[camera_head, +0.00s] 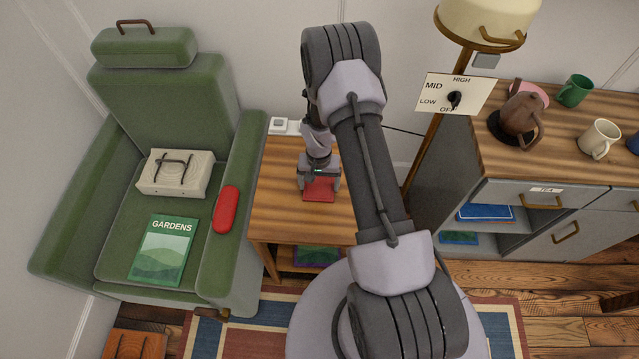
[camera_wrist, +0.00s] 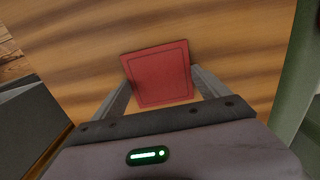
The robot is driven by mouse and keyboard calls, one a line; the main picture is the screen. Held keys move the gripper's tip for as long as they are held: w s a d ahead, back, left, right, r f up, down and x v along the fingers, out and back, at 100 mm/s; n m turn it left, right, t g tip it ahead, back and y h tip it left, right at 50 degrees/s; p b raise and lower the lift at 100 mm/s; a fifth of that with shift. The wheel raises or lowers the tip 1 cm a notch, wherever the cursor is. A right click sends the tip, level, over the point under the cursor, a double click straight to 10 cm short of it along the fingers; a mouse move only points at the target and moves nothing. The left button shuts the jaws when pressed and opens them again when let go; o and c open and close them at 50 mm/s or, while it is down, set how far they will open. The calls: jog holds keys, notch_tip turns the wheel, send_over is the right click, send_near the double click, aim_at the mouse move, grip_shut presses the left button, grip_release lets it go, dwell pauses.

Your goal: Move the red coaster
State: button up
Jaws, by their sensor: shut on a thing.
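The red coaster (camera_head: 319,189) is a flat square with a thin dark border line near its edge. In the head view it is at the small wooden side table (camera_head: 284,190), below my gripper (camera_head: 319,192). In the wrist view the coaster (camera_wrist: 158,73) sits between the two fingers of my gripper (camera_wrist: 163,82), slightly tilted in the picture. The gripper is shut on it. I cannot tell whether the coaster touches the tabletop or is just above it.
A green armchair (camera_head: 160,95) with a red armrest pad (camera_head: 226,209) stands left of the table. A lamp pole (camera_head: 436,120) with a dial sign (camera_head: 455,93) stands to the right. Beyond is a cabinet (camera_head: 580,185) with mugs and a brown teapot (camera_head: 521,118).

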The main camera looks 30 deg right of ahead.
aim_at(319, 188)
jog(key=o, duration=1.2)
jog(key=shift+c, duration=0.2)
notch_tip(319, 188, up, 17)
jog(key=p, duration=0.6)
jog(key=shift+r, duration=0.2)
